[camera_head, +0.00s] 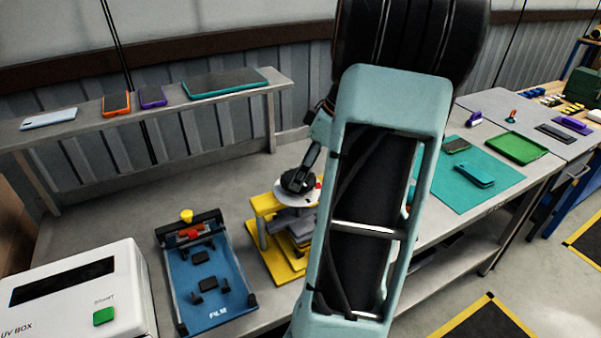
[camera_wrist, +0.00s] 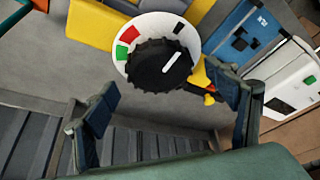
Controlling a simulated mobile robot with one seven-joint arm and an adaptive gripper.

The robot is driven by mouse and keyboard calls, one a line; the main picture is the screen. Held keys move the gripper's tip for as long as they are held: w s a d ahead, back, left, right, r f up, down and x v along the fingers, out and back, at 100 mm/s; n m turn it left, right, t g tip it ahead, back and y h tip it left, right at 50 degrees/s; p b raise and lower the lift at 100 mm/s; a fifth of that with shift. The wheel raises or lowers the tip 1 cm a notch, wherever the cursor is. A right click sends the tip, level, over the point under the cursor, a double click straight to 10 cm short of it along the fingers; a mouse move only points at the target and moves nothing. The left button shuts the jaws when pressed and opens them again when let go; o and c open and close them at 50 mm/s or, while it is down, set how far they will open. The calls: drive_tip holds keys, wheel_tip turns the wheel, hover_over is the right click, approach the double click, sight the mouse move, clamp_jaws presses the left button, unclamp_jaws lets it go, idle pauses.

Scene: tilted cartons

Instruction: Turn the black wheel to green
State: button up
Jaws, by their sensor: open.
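The black wheel (camera_wrist: 160,68) has a ridged edge and a white pointer line. It sits on a white disc (camera_wrist: 146,24) with red (camera_wrist: 130,35), green (camera_wrist: 121,51) and black (camera_wrist: 180,28) marks. The pointer aims to the upper right, roughly toward the black mark and away from green. In the head view the wheel (camera_head: 296,182) is on top of a yellow stand (camera_head: 262,205). My gripper (camera_wrist: 163,101) is open in the wrist view, its fingers on either side of the wheel's lower part, with nothing held. In the head view my arm hides most of the gripper.
A blue fixture (camera_head: 215,290) and a white UV box (camera_head: 120,265) stand left of the wheel. A shelf (camera_head: 80,133) with phones and a tablet runs behind. A teal mat (camera_head: 505,172) lies to the right. Some bare bench shows between shelf and fixture.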

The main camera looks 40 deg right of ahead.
drive_tip(key=shift+x, duration=1.2)
drive_tip(key=c, duration=1.2)
drive_tip(key=shift+o, duration=0.2)
drive_tip(key=shift+m+b, duration=0.3)
drive_tip(key=shift+b, duration=0.05)
